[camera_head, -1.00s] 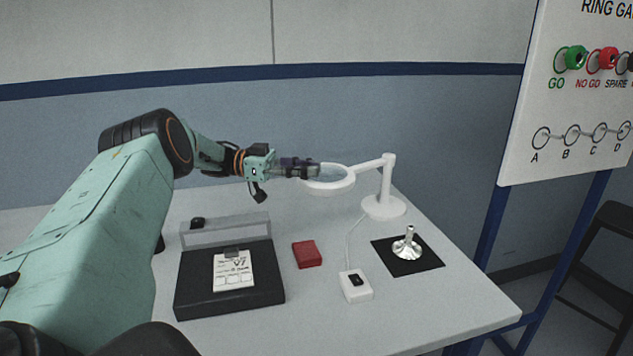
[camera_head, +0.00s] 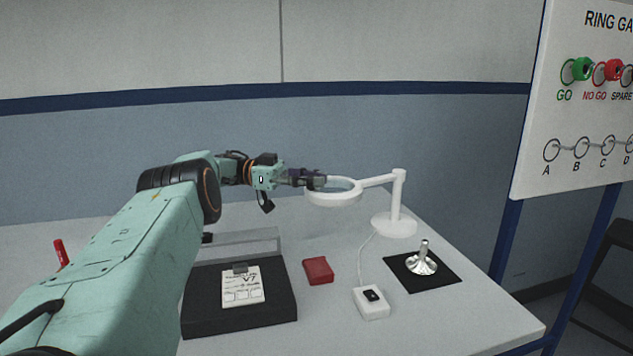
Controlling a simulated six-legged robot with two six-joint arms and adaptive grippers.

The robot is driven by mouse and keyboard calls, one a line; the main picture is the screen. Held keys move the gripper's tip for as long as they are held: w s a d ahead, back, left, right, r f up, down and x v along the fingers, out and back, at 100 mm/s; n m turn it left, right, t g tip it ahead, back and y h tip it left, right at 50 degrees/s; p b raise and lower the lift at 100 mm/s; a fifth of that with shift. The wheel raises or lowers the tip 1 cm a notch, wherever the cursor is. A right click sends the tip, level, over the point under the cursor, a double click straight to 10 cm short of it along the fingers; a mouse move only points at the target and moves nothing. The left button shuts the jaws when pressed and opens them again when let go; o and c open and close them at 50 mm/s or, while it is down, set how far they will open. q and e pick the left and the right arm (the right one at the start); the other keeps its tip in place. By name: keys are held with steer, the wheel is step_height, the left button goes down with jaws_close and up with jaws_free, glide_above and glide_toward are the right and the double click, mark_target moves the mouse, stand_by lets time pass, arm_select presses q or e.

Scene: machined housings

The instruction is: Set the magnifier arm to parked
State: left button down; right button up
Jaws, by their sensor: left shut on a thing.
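The white magnifier arm (camera_head: 378,181) stands on a round base (camera_head: 395,225) at the table's right rear. Its ring-shaped head (camera_head: 334,198) points left from the post, level above the table. My left gripper (camera_head: 318,180) reaches in from the left and is shut on the ring's left rim. The fingertips hide part of that rim. My right gripper is not in view.
Below are a black case (camera_head: 240,312) with a paper card, a red block (camera_head: 318,271), a white switch box (camera_head: 371,302) with a cable, and a metal part (camera_head: 422,262) on a black mat (camera_head: 437,280). A ring gauge board (camera_head: 570,115) stands at right.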

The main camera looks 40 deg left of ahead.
arm_select(q)
steer(key=shift+s+a+f, duration=0.1)
steer(key=shift+s, duration=0.05)
steer(key=c, duration=1.7)
jaws_free()
steer(key=o, duration=0.6)
steer(key=shift+s+a, duration=0.1)
steer(key=shift+s, duration=0.1)
steer(key=shift+c, duration=0.2)
steer(key=shift+w, duration=0.3)
step_height(320, 180, up, 10)
steer(key=shift+s+r, duration=0.1)
steer(key=shift+c, duration=0.2)
